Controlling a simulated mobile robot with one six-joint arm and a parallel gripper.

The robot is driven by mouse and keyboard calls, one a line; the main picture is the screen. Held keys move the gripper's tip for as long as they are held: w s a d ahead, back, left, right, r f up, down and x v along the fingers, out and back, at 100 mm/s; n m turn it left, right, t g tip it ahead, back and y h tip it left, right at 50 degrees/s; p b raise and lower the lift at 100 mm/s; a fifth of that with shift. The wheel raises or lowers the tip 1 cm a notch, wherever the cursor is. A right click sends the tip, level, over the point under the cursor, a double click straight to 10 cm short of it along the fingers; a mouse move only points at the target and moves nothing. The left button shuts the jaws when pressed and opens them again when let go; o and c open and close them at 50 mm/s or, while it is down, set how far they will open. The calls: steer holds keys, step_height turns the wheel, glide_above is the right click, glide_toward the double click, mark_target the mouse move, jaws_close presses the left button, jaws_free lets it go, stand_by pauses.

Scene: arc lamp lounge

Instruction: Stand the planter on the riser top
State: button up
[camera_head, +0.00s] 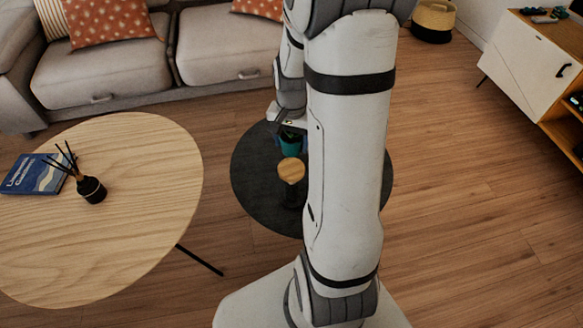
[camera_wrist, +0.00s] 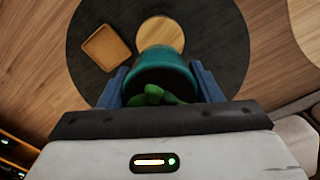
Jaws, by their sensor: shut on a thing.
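The teal planter (camera_head: 291,146) with a green plant is between the fingers of my gripper (camera_head: 289,127), which is shut on it. In the wrist view the planter (camera_wrist: 163,57) sits between the two blue fingers of my gripper (camera_wrist: 162,86), with green leaves inside its dark opening. The riser top (camera_head: 291,169) is a round light-wood disc on a dark stem. In the wrist view the riser top (camera_wrist: 160,33) shows just beyond the planter's rim, partly covered by it. I cannot tell the height gap between them.
A dark round table (camera_head: 258,190) bears the riser; my arm hides its right part. A square wooden tray (camera_wrist: 105,47) lies on it, beside the riser. A wooden oval table (camera_head: 120,235) at left holds a reed diffuser (camera_head: 91,188) and a blue book (camera_head: 35,174). A sofa (camera_head: 225,50) stands behind.

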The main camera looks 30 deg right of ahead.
mark_target(291, 168)
step_height(291, 168, down, 8)
steer(key=shift+r+b, duration=0.1)
steer(key=shift+b, duration=0.8)
steer(key=o, duration=1.1)
steer(key=shift+f, duration=0.2)
steer(key=shift+r, duration=0.1)
